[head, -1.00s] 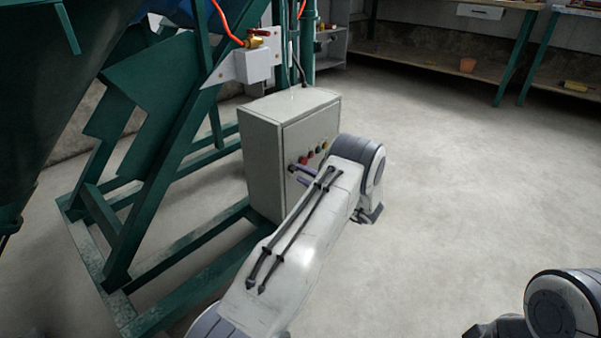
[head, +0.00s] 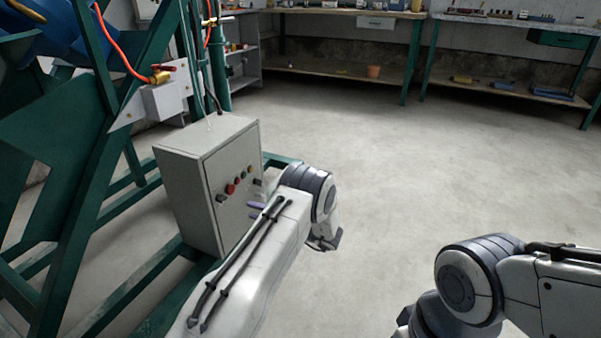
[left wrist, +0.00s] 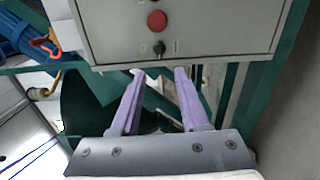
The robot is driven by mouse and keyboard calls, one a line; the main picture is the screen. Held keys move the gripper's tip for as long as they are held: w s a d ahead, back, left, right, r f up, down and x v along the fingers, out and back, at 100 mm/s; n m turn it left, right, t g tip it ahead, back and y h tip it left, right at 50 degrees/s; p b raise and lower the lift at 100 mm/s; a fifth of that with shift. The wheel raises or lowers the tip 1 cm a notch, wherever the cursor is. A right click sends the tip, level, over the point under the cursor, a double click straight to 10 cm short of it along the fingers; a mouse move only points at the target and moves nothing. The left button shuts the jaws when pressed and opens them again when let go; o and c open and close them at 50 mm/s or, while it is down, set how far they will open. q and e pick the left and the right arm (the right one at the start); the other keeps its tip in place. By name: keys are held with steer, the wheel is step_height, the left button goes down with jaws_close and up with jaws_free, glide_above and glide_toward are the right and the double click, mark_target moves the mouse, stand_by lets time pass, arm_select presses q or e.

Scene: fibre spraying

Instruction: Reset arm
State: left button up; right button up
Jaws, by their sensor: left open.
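My left arm (head: 255,255) reaches in from the bottom of the head view toward the grey control box. My left gripper (head: 257,205) shows as purple fingers in front of the box, partly hidden behind my own arm. In the left wrist view the left gripper (left wrist: 157,75) is open and empty, its two purple fingers apart just below the box's lower knob. My right arm (head: 480,285) is at the lower right of the head view; its gripper is out of the picture.
The control box (head: 185,190) has red and other coloured buttons and knobs, and stands by a green steel frame (head: 75,220). An orange hose (head: 115,50) runs to a brass valve (head: 160,77). Workbenches (head: 350,15) line the back wall. The concrete floor on the right is clear.

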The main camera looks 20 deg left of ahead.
arm_select(q)
steer(key=w+d+r+m+t+h, duration=0.7)
steer(key=w+m+t+h, duration=0.2)
steer(key=m, duration=0.4)
steer(key=s+d+r+m+h, duration=0.2)
steer(key=s+d+m+h, duration=0.3)
steer(key=m, duration=0.3)
steer(key=s+d+f+m+g+h, duration=0.1)
steer(key=s+d+m+g+h, duration=0.2)
steer(key=s+m, duration=0.7)
steer(key=s+d+f+m+g+h, duration=0.1)
steer(key=s+d+m+g, duration=0.3)
steer(key=s, duration=1.1)
steer(key=s+d+r+m+g+h+p, duration=0.1)
steer(key=s+d+r+m+g+p, duration=0.3)
steer(key=s+d+r+m+p, duration=0.7)
steer(key=s+d+r+n+p, duration=0.1)
steer(key=r+p, duration=1.6)
steer(key=r, duration=0.3)
steer(key=s+r+n+p, duration=0.2)
steer(key=r+p, duration=1.5)
steer(key=r, duration=0.3)
steer(key=shift+d+n, duration=0.3)
steer(key=shift+d, duration=0.1)
